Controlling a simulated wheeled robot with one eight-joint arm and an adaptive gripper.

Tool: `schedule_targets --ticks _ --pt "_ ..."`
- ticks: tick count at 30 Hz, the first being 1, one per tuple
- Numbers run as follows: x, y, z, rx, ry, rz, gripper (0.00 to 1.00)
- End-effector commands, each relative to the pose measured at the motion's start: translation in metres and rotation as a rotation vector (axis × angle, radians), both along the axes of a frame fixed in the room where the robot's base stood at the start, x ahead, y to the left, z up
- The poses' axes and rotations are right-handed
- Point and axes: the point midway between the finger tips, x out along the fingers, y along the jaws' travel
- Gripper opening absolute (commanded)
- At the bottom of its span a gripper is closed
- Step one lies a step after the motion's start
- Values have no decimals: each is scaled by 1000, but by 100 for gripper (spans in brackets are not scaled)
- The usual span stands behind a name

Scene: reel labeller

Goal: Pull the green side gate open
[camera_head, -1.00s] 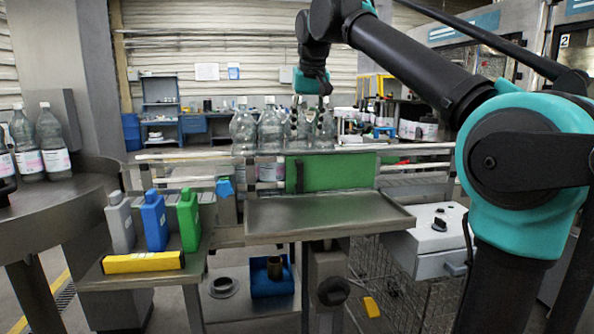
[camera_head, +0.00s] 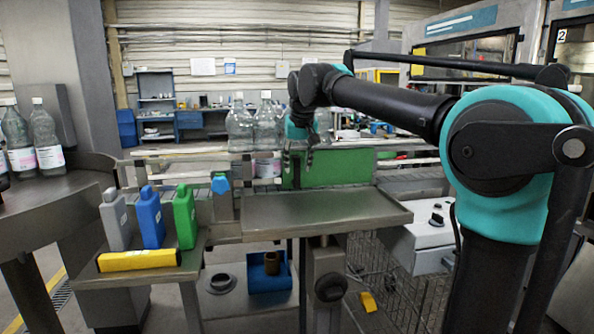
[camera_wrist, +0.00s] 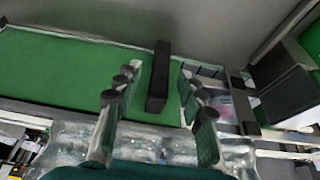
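The green side gate (camera_head: 345,172) stands upright behind the metal tray table, and it fills the upper left of the wrist view (camera_wrist: 70,75). Its black bar handle (camera_wrist: 159,72) sits near one end of the panel and shows at the gate's left end in the head view. My gripper (camera_head: 297,158) is above and in front of that handle and hides part of it. In the wrist view my gripper (camera_wrist: 153,95) is open, with the handle lined up between its two fingers. Whether the fingers reach around the handle is unclear. Nothing is held.
A bare metal tray table (camera_head: 315,215) lies in front of the gate. Clear bottles (camera_head: 240,128) stand on the conveyor behind it. Grey, blue and green jugs (camera_head: 150,217) stand on a low table at left with a yellow box (camera_head: 138,260). A white control box (camera_head: 425,235) is at right.

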Motion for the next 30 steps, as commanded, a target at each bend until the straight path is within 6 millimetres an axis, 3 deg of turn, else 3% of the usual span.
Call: schedule_targets --ticks 6,17,26,30 --pt "8 2 -20 0 0 0 40" --pt "9 3 -23 0 0 0 38" --pt "9 3 -23 0 0 0 1" --pt "9 3 -23 0 0 0 0"
